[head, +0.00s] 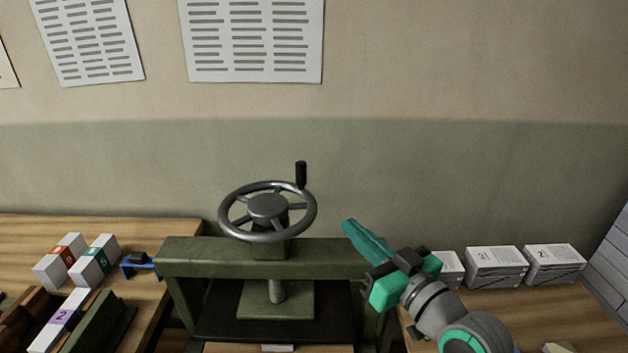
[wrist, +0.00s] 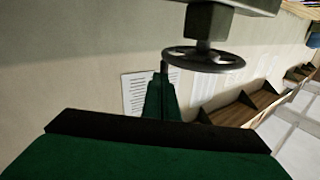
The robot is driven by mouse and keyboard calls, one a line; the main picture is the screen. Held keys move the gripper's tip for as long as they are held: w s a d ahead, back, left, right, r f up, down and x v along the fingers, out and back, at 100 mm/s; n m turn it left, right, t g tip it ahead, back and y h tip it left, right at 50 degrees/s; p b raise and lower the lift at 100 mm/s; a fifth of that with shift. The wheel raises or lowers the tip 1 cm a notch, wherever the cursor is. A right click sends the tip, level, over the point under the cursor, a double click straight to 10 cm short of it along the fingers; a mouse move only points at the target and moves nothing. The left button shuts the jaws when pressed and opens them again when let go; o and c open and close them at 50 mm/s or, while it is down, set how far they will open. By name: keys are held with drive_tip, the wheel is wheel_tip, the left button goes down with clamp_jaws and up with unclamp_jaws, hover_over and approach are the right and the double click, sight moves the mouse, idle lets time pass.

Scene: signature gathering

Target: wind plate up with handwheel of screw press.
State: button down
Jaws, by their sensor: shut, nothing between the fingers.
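The screw press has a grey spoked handwheel (head: 267,207) on top, with a dark upright crank handle (head: 301,174) at its back right rim. A green crossbeam (head: 200,253) lies below the wheel. The screw (head: 277,291) runs down to a square green plate (head: 297,303) above the dark press bed. My gripper (head: 350,227) is shut and empty, to the right of the wheel and apart from it, pointing up and left. In the wrist view, the handwheel (wrist: 204,58) appears upside down, right of my shut fingers (wrist: 161,84).
White labelled boxes (head: 497,268) stand on the right table, close behind my gripper. The left table holds numbered boxes (head: 62,260) and a blue-and-black item (head: 138,264). Printed sheets (head: 252,40) hang on the wall. The air above the wheel is clear.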

wheel_tip(320, 180, up, 3)
drive_tip(key=n, duration=0.1)
approach(305, 177)
drive_tip(key=shift+n+g+y, duration=0.3)
drive_tip(key=shift+n+g, duration=0.1)
drive_tip(key=x, duration=0.6)
drive_tip(key=shift+w+r, duration=0.15)
drive_tip(key=shift+w, duration=0.2)
drive_tip(key=shift+d+x, duration=0.25)
drive_tip(key=shift+x, duration=1.15)
drive_tip(key=shift+w, duration=0.2)
drive_tip(key=shift+d, duration=0.15)
